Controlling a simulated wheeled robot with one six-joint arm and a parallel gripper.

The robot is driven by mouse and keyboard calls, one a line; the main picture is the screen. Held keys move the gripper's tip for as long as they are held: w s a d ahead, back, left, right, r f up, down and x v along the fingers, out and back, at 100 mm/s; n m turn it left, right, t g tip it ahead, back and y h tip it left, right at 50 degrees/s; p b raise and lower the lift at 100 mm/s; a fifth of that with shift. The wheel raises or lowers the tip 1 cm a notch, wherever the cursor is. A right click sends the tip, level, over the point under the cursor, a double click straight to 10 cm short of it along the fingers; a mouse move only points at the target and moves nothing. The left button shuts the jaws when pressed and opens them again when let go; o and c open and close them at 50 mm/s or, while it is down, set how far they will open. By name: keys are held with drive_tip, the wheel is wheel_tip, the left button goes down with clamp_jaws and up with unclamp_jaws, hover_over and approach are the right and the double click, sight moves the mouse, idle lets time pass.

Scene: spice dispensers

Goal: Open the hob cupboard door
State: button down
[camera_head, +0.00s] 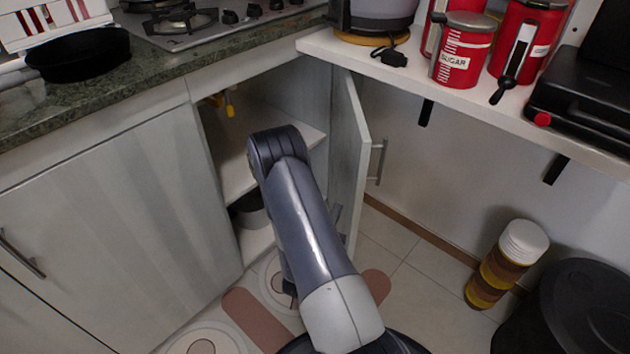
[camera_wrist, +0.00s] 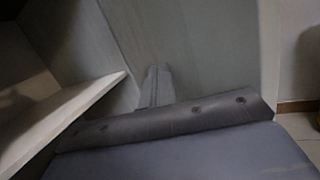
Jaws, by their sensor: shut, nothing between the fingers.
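The hob cupboard door (camera_head: 350,150) stands wide open, swung out to the right below the white shelf, with its bar handle (camera_head: 378,162) on the far side. The door's inner face (camera_wrist: 205,45) fills the upper middle of the wrist view. My gripper (camera_wrist: 157,72) is shut and empty, its tip at or very near that inner face; I cannot tell if it touches. In the head view my arm hides most of the gripper. The open hob cupboard (camera_head: 240,150) shows an inner shelf to the left of the door.
The hob (camera_head: 185,20) and a black pan (camera_head: 80,52) are on the counter above. A white shelf (camera_head: 400,68) with red canisters overhangs on the right. A striped jar (camera_head: 505,265) and a black bin (camera_head: 570,310) stand on the floor. Tiled floor beyond the door is clear.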

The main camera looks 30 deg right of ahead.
sight(346, 214)
drive_tip(key=shift+w+d, duration=0.3)
drive_tip(key=shift+d, duration=0.1)
drive_tip(key=shift+s+d, duration=0.15)
drive_tip(key=shift+d, duration=0.25)
drive_tip(key=shift+s+d+f, duration=0.1)
drive_tip(key=shift+s+d, duration=0.4)
drive_tip(key=shift+d, duration=0.4)
drive_tip(key=shift+s+d, duration=0.2)
drive_tip(key=shift+d, duration=0.35)
drive_tip(key=shift+s+d, duration=0.15)
drive_tip(key=shift+d, duration=0.45)
drive_tip(key=s+d+b, duration=0.1)
drive_tip(key=s+d, duration=0.1)
drive_tip(key=d, duration=0.4)
drive_tip(key=shift+s+d, duration=0.15)
drive_tip(key=shift+s, duration=0.2)
drive_tip(key=shift+d, duration=0.15)
